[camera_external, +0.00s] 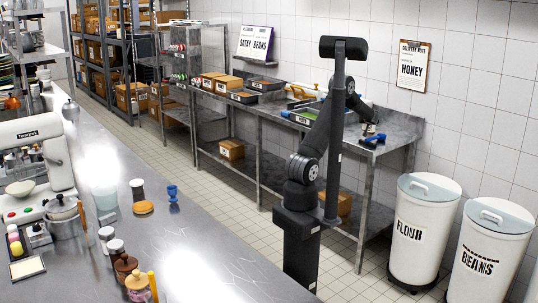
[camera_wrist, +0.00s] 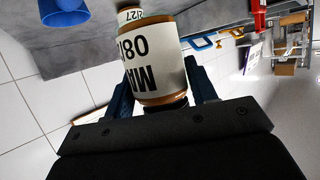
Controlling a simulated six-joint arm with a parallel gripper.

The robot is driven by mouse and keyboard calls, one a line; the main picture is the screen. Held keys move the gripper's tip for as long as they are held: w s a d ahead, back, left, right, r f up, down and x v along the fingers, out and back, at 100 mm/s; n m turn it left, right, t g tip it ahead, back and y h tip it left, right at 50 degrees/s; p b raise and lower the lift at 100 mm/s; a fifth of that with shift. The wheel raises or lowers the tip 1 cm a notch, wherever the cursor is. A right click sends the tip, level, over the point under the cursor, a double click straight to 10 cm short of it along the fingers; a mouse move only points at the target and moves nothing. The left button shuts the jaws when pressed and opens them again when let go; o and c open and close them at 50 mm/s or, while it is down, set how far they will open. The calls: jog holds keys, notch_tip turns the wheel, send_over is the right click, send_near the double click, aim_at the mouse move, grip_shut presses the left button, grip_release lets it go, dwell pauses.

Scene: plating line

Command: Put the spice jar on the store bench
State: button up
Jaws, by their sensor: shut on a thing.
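The spice jar (camera_wrist: 158,62) is amber-brown with a white label in black print that reads upside down in the wrist view. My gripper (camera_wrist: 162,88) is shut on it, with a dark blue finger on each side of the jar. In the external view my arm reaches over the right end of the grey metal bench (camera_external: 398,130) along the wall. My gripper (camera_external: 367,122) is small and dark there, and the jar is hard to make out. I cannot tell whether the jar touches the bench.
A blue object (camera_external: 374,140) lies near the bench's right end; a blue cup-like thing (camera_wrist: 64,11) shows in the wrist view. Trays (camera_external: 303,117) and boxes (camera_external: 212,80) stand farther left. Flour (camera_external: 424,205) and beans (camera_external: 493,235) bins stand right. The front counter (camera_external: 135,230) holds several jars.

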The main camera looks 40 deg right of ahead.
jog(key=shift+w+d+f, duration=0.1)
jog(key=shift+w+f, duration=0.65)
jog(key=shift+f, duration=0.35)
jog(key=shift+w+d+f, duration=0.15)
jog(key=shift+w+f, duration=0.65)
jog(key=shift+f, duration=0.35)
jog(key=shift+w+d+f, duration=0.1)
jog(key=shift+w+f, duration=0.65)
jog(key=shift+f, duration=0.35)
jog(key=shift+f, duration=0.1)
jog(key=o, duration=1.1)
jog(key=shift+o, duration=0.2)
jog(key=shift+s+a+r, duration=0.15)
jog(key=shift+s+r, duration=0.05)
jog(key=shift+r, duration=0.05)
jog(key=v, duration=1.1)
jog(key=shift+s+a, duration=0.2)
jog(key=shift+a, duration=0.05)
jog(key=shift+w+d+f, duration=0.1)
